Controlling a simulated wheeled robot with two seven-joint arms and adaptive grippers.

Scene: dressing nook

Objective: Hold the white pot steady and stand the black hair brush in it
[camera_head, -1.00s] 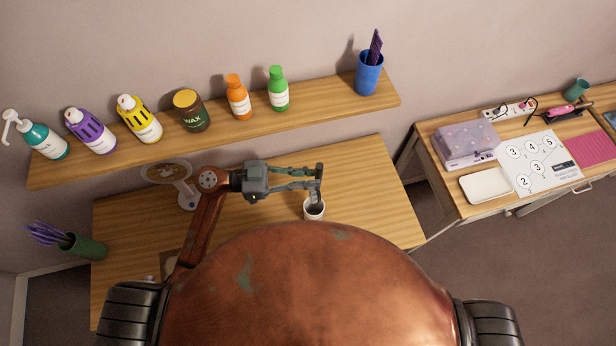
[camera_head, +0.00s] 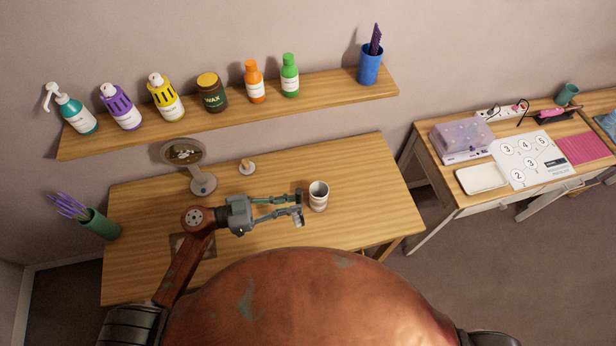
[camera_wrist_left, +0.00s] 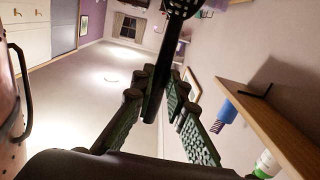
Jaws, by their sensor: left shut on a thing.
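The white pot (camera_head: 319,203) stands upright on the wooden desk, its dark inside visible from above. My left gripper (camera_head: 297,207) is just left of the pot in the head view, with a small gap between them in the picture. It is shut on the black hair brush (camera_wrist_left: 180,12), which shows as a dark shaft and head between the fingers in the left wrist view. In the head view the brush is small and hard to make out at the fingertips. My right gripper is not in view.
A round mirror (camera_head: 202,187) and a small knobbed item (camera_head: 247,168) stand behind my left arm. A wall shelf (camera_head: 225,118) with bottles and a blue cup (camera_head: 369,65) runs above the desk. Bare desk (camera_head: 375,185) lies right of the pot.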

